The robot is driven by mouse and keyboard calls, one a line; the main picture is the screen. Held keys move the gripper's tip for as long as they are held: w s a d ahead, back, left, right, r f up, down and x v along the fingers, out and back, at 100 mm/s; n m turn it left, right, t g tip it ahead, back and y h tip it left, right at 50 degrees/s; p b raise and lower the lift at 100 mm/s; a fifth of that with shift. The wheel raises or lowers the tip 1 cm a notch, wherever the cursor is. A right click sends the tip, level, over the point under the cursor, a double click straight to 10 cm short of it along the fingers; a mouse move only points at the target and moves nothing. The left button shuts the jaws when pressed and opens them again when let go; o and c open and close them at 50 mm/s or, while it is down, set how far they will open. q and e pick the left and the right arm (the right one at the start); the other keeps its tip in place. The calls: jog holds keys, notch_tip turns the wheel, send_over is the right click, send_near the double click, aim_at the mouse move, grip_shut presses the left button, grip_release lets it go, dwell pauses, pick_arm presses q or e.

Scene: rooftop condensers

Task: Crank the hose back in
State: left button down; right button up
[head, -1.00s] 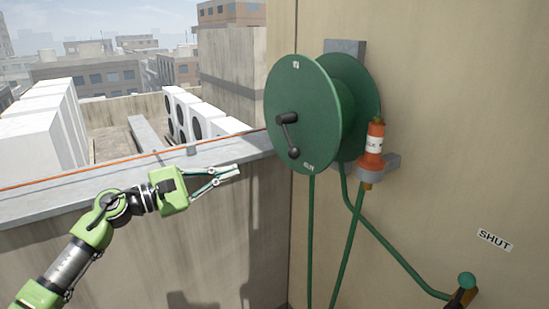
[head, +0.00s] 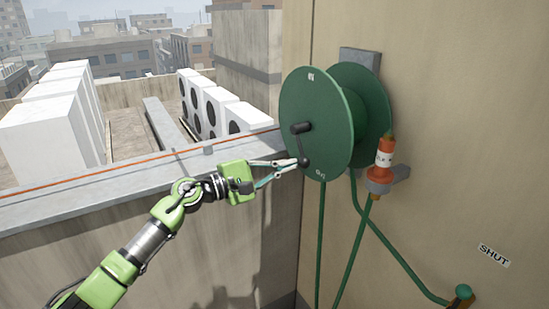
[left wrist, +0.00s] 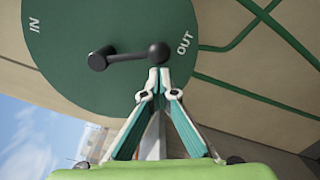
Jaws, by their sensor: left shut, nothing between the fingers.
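A green hose reel (head: 322,105) hangs on the beige wall, its round face marked IN and OUT in the left wrist view (left wrist: 80,25). A black crank arm runs from the hub down to a black knob (head: 304,162), which also shows in the left wrist view (left wrist: 158,53). The knob lies near the OUT mark. My left gripper (head: 297,163) is shut and empty, its tips right at the knob. In the left wrist view the closed tips (left wrist: 159,73) lie just below the knob; I cannot tell if they touch. Green hose (head: 346,250) hangs below the reel. My right gripper is out of view.
An orange and white nozzle (head: 384,153) stands in a grey bracket beside the reel. A green tap handle (head: 463,291) sits at lower right, under a SHUT label (head: 494,255). A parapet ledge (head: 100,192) with an orange cable runs at left, with white condenser units (head: 215,105) beyond.

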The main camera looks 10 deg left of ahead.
pick_arm(q)
jog(key=shift+s+d+r, duration=0.3)
jog(key=shift+s+d, duration=0.1)
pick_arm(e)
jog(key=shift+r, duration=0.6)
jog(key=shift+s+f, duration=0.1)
pick_arm(q)
jog(key=shift+d, duration=0.15)
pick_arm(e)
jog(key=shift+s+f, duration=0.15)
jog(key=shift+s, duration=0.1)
